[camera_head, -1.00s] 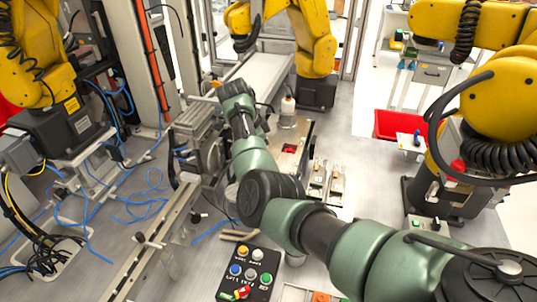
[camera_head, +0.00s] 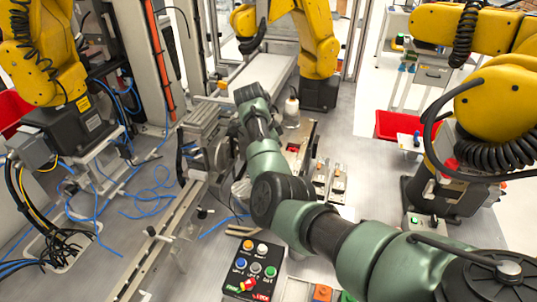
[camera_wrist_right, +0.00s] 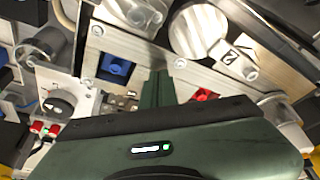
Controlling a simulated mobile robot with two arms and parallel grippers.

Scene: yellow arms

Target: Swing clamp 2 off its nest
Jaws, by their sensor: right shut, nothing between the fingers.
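In the right wrist view a pale plate with a small tag (camera_wrist_right: 228,57) that seems to read 2 lies at the upper right. A round metal piece (camera_wrist_right: 195,30) is beside the tag; I cannot tell for sure that it is clamp 2. My right gripper (camera_wrist_right: 174,86) is shut and empty, its fingers pointing over the plate between a blue block in a square recess (camera_wrist_right: 115,68) and a red part (camera_wrist_right: 203,95). The fingers appear apart from the round piece. In the head view my green right arm hides its own fingertips and part of the fixture. My left gripper is not in view.
A button box (camera_head: 254,268) is at the front. Metal blocks (camera_head: 330,180) stand right of my arm, and a motor-like unit (camera_head: 205,130) is left of it. Yellow robot arms stand around; a red bin (camera_head: 400,126) is at the right.

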